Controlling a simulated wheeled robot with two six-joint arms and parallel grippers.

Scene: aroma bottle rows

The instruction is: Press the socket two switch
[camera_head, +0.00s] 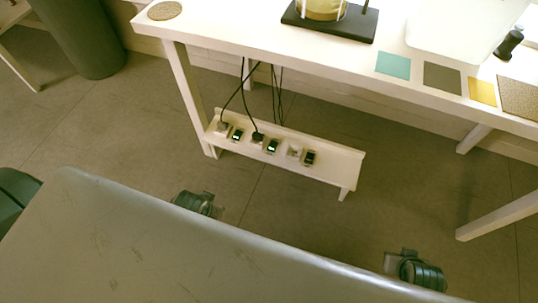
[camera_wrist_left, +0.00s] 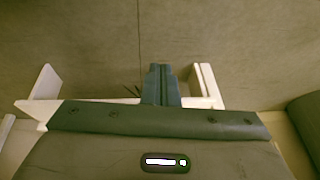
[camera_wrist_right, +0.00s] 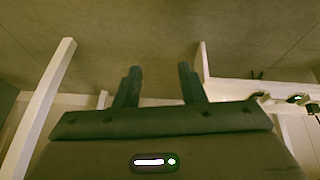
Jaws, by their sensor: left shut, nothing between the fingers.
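A white socket strip (camera_head: 330,170) runs low under the white table. It holds three dark rocker switches with a plug or socket beside each. The left switch (camera_head: 237,134) and the middle switch (camera_head: 272,146) show green light; the right switch (camera_head: 309,157) looks dark. Black cords run to the left plug (camera_head: 223,127) and middle plug (camera_head: 257,138). Part of the strip shows at the right wrist view's right edge, with one green light (camera_wrist_right: 294,98). My left gripper (camera_wrist_left: 161,68) is shut and empty. My right gripper (camera_wrist_right: 159,70) is open and empty. Neither touches a switch.
The white table (camera_head: 230,38) stands above the strip, with a dark tray (camera_head: 360,27), coloured squares including a teal one (camera_head: 393,65), and a white bin (camera_head: 455,35). Table legs (camera_head: 187,95) flank the strip. A green cylinder (camera_head: 82,35) stands at the upper left. Floor before the strip is open.

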